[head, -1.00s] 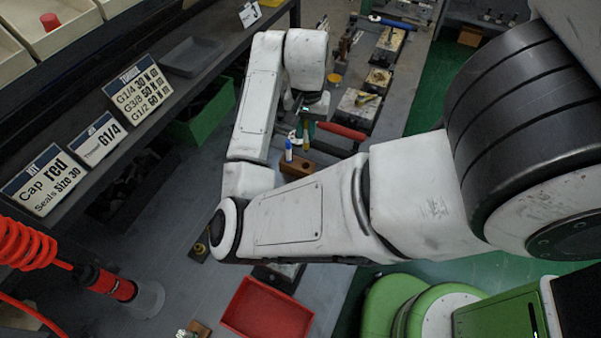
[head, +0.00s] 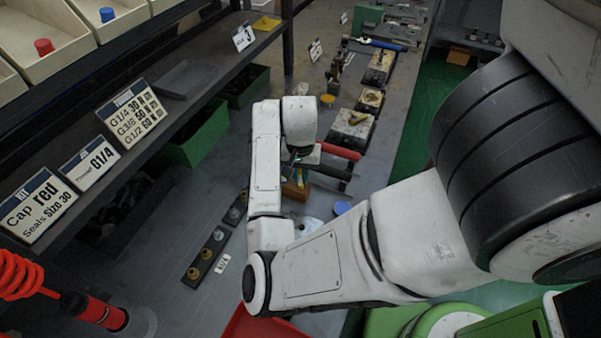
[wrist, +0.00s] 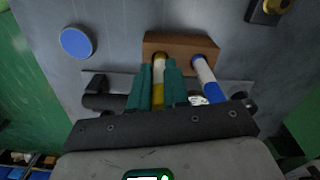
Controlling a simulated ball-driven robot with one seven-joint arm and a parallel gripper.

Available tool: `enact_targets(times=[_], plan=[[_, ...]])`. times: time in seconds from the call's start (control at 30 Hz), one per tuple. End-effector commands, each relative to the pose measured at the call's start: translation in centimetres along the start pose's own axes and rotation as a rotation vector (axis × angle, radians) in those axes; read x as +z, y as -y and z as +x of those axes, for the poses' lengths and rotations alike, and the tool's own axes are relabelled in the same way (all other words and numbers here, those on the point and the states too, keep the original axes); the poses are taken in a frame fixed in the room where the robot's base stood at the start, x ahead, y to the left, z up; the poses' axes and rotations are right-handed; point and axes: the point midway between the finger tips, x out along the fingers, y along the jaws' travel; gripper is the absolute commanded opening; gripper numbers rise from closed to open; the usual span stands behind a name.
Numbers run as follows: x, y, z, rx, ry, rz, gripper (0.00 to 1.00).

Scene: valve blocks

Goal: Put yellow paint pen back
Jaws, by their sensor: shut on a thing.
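My gripper (wrist: 158,68) has teal fingers and is shut on the yellow paint pen (wrist: 159,82), seen between the fingers in the wrist view. The pen's far end meets or overlaps the wooden block (wrist: 180,42); I cannot tell whether it is in a hole. A blue and white pen (wrist: 205,75) stands at the block's right end, beside the right finger. In the head view, my gripper (head: 300,168) is low over the wooden block (head: 294,191), and my arm partly hides this spot.
A blue disc (wrist: 76,42) lies left of the block in the wrist view. A red-handled tool (head: 340,151) lies close behind my gripper. A dark strip with several round fittings (head: 206,254) and a red tray (head: 262,327) are nearer. Shelves with signs line the left.

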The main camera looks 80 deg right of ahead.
Motion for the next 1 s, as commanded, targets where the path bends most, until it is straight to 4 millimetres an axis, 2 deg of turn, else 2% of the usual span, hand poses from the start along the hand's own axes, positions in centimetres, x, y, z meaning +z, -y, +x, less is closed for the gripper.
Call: enact_targets(times=[0.33,0.37,0.6,0.97,1.0], plan=[[0.0,-0.01,0.57,0.001,0.0,0.0,0.0],[0.0,0.0,0.45,0.0,0.0,0.0,0.19],[0.0,0.01,0.42,0.0,0.0,0.0,0.41],[-0.01,0.1,0.62,-0.003,0.0,0.001,0.41],[-0.07,0.04,-0.17,-0.002,-0.002,0.002,0.41]])
